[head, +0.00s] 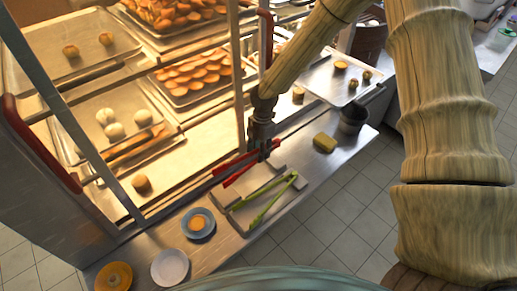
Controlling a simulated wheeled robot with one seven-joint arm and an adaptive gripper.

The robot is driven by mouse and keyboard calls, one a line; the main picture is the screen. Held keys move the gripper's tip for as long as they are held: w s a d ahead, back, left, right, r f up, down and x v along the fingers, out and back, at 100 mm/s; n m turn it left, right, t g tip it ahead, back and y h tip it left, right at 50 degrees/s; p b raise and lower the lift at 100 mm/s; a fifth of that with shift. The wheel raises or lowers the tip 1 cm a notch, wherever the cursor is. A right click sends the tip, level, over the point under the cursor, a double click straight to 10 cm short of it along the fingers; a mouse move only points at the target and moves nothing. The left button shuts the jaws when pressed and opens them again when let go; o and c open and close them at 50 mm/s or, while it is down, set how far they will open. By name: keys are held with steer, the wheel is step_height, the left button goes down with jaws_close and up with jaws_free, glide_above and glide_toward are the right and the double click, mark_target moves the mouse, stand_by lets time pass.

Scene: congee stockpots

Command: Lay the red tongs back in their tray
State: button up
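The red tongs (232,168) are at my gripper (264,152), just in front of the warming cabinet's lower edge. My gripper points down and appears shut on them near their right end; the fingertips are small and dark here. The tongs' arms spread to the left, over or just behind the back edge of a pale tray (236,194). I cannot tell whether they touch it.
The lit cabinet (105,200) with food trays stands behind and left. On the steel counter are a blue bowl (198,223), a white plate (170,267), an orange dish (114,276), a yellow block (324,143) and a dark cup (353,118). Tiled floor lies in front.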

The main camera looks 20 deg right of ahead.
step_height(320, 180, down, 6)
steer(key=b, duration=0.4)
steer(key=shift+w+a+f+b, duration=0.1)
steer(key=shift+a+b, duration=0.05)
steer(key=shift+b, duration=0.2)
steer(key=shift+f+b, duration=0.3)
steer(key=shift+f, duration=0.95)
steer(key=shift+o, duration=0.5)
steer(key=o, duration=0.5)
steer(key=shift+r, duration=0.1)
steer(key=r, duration=0.8)
steer(key=d+r, duration=0.1)
steer(key=r, duration=0.2)
steer(key=shift+w+r, duration=0.25)
steer(key=shift+r, duration=0.15)
steer(key=shift+d, duration=0.1)
